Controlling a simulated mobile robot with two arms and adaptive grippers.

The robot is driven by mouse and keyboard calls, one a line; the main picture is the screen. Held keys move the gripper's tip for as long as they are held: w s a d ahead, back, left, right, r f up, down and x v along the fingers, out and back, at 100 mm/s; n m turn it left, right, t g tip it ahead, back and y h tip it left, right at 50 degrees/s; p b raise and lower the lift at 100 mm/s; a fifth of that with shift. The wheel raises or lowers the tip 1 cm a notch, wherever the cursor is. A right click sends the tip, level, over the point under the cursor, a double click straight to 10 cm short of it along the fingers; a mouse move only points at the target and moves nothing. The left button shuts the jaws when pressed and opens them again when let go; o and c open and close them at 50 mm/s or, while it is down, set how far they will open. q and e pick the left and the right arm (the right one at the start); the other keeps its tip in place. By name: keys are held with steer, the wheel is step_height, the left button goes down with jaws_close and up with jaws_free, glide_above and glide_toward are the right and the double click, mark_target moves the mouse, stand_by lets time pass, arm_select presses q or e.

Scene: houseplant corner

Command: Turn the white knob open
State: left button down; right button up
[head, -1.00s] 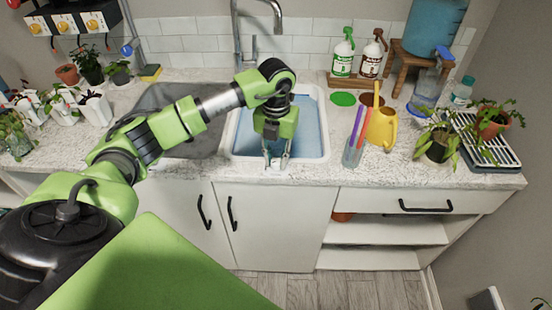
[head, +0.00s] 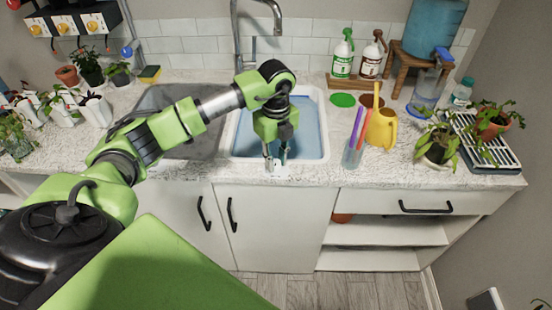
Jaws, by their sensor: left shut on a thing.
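My left gripper (head: 276,158) reaches down over the front rim of the white sink basin, fingers pointing down. Its fingertips are close together on a small white piece at the counter's front edge, which I take to be the white knob (head: 278,171). The fingers hide most of it, so how far it is turned cannot be told. My right gripper is not in view.
The white basin (head: 321,148) holds blue water, with a grey basin (head: 180,97) to its left. A clear cup with coloured sticks (head: 354,148), a yellow watering can (head: 383,130) and a potted plant (head: 437,145) stand to the right. White cabinets (head: 277,225) are below.

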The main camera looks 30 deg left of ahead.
mark_target(276, 163)
arm_select(q)
steer(key=shift+n, duration=0.8)
steer(key=c, duration=1.8)
jaws_free()
step_height(276, 163, up, 12)
steer(key=shift+r, duration=0.1)
